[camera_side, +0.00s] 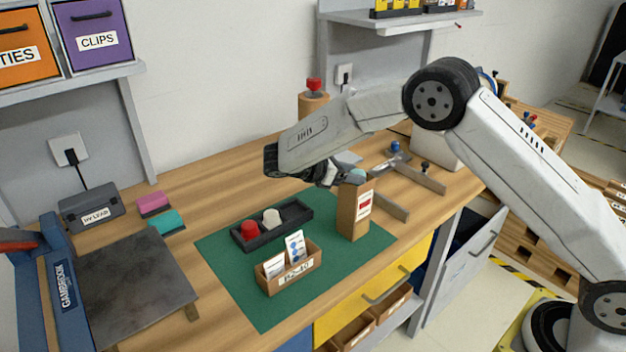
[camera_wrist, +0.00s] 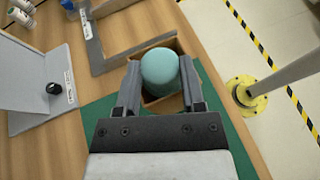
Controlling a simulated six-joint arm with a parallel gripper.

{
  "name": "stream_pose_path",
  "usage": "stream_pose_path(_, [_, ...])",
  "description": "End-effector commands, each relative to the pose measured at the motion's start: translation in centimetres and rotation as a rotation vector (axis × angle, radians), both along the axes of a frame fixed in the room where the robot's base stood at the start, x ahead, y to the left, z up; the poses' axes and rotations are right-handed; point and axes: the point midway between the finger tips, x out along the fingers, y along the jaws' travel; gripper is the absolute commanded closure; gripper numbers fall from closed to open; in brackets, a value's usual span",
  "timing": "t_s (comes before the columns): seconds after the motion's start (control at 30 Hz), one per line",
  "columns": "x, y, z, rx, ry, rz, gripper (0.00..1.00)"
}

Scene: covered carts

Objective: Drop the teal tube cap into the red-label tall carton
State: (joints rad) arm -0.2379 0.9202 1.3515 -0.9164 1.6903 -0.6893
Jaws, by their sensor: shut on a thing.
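The teal tube cap (camera_wrist: 160,72) is gripped between the two fingers of my gripper (camera_wrist: 160,88) in the wrist view. In the side view a bit of the cap (camera_side: 356,173) shows at my gripper (camera_side: 345,178), just over the carton's top. The tall carton (camera_side: 349,222) with a red label stands upright on the green mat. In the wrist view its open rim (camera_wrist: 172,42) shows around and behind the cap. I cannot tell whether the cap is above the rim or slightly inside it.
A black tray (camera_side: 262,239) holds a red cap (camera_side: 249,228) and a white cap (camera_side: 271,217). A small card box (camera_side: 288,277) stands in front on the green mat (camera_side: 226,281). A grey bracket (camera_side: 390,207) lies right of the carton.

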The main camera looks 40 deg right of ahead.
Motion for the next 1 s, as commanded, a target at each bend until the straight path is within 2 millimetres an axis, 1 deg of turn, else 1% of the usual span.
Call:
stream_pose_path(0.33, [0.0, 0.0, -0.1, 0.0, 0.0, 0.0, 1.0])
stream_pose_path(0.37, [0.0, 0.0, -0.1, 0.0, 0.0, 0.0, 0.4])
stream_pose_path(0.4, [0.0, 0.0, -0.1, 0.0, 0.001, 0.0, 0.27])
stream_pose_path(0.47, [0.0, 0.0, -0.1, 0.0, 0.001, 0.0, 0.08])
stream_pose_path(0.77, [0.0, 0.1, -0.1, 0.0, 0.001, 0.0, 0.08])
stream_pose_path(0.87, [0.1, 0.4, 0.0, 0.0, 0.001, 0.0, 0.08])
stream_pose_path(1.0, [0.4, 1.4, 0.4, 0.0, 0.001, 0.001, 0.08])
